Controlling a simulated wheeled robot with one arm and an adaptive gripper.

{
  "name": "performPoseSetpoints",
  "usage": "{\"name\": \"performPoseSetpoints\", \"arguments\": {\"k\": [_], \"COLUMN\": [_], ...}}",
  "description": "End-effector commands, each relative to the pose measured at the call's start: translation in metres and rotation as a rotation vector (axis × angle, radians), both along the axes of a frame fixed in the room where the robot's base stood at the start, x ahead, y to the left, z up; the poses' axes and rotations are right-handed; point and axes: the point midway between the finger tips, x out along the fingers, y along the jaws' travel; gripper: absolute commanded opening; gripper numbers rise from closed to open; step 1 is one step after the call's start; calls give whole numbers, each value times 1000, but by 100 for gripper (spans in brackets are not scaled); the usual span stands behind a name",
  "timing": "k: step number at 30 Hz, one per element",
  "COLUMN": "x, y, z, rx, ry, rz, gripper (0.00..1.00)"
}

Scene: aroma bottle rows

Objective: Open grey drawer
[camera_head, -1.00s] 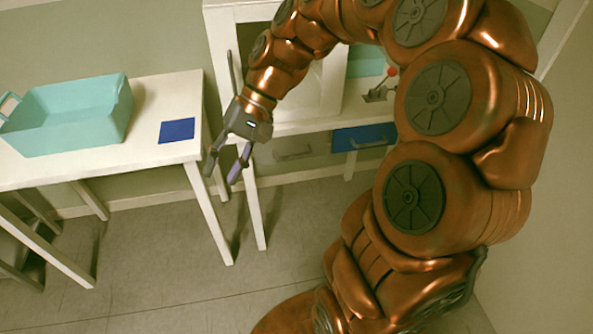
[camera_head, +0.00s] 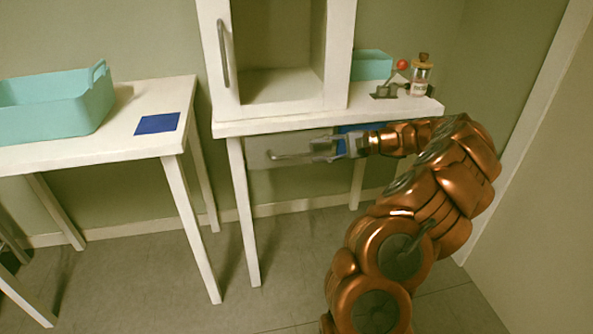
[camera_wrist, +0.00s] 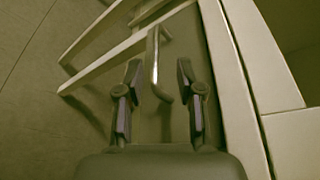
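The grey drawer (camera_head: 259,153) sits under the top of the white table with the cabinet on it, and its front looks closed. Its metal bar handle (camera_head: 284,156) faces outward. My gripper (camera_head: 320,151) is at the right part of the handle, covering some of the drawer front. In the wrist view my gripper (camera_wrist: 158,68) is open, with one finger on each side of the handle (camera_wrist: 153,58). A gap shows between the handle and each finger, so it is not clamped.
A blue drawer (camera_head: 349,131) is mostly hidden behind my gripper. On the tabletop are an open white cabinet (camera_head: 229,108), a teal box (camera_head: 371,65), a red-knobbed device (camera_head: 402,65) and a bottle (camera_head: 420,78). A side table (camera_head: 95,153) holds a teal basket (camera_head: 55,118) and blue square (camera_head: 158,123).

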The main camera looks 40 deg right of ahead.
Motion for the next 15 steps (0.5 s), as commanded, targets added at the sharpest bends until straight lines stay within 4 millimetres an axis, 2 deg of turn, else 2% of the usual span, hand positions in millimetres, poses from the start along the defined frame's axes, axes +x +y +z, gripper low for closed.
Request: {"name": "performPoseSetpoints", "arguments": {"k": [1,6,11,15], "x": [-1,-1,7,19], "y": [-7,-12,-3,12], "z": [-9,-13,-15,-19], "rx": [7,14,12,12], "ry": [1,-1,-2,-2], "rz": [-15,-31,-31,-26], "gripper": [37,37,37,37]}}
